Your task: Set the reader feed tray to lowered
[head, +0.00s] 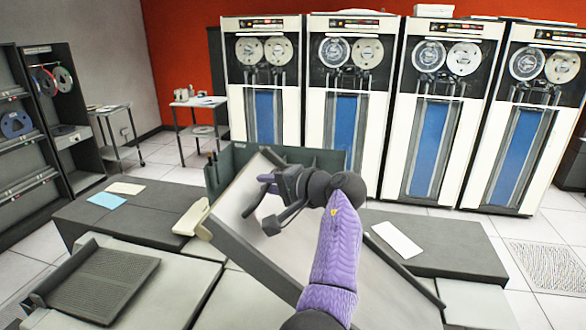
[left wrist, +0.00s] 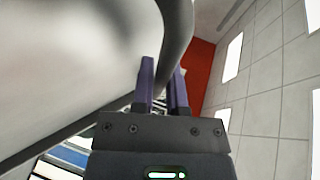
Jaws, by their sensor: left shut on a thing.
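The reader feed tray appears to be the wide pale panel with a dark rim (head: 238,218), tilted steeply up in the middle of the head view. A dark curved bar, seemingly its handle, stands at its upper part. My left gripper (head: 266,184) is at this bar, with its purple fingers pointing left. In the left wrist view the two fingers (left wrist: 162,88) are on either side of the thick grey bar (left wrist: 177,40) and shut on it. My purple-sleeved arm hides part of the panel. My right gripper is not in view.
A dark green box (head: 325,160) stands behind the panel. A ribbed dark tray (head: 103,280) lies at the lower left. A cream lever-like part (head: 190,218) sits beside the panel. Tape cabinets (head: 262,90) line the back.

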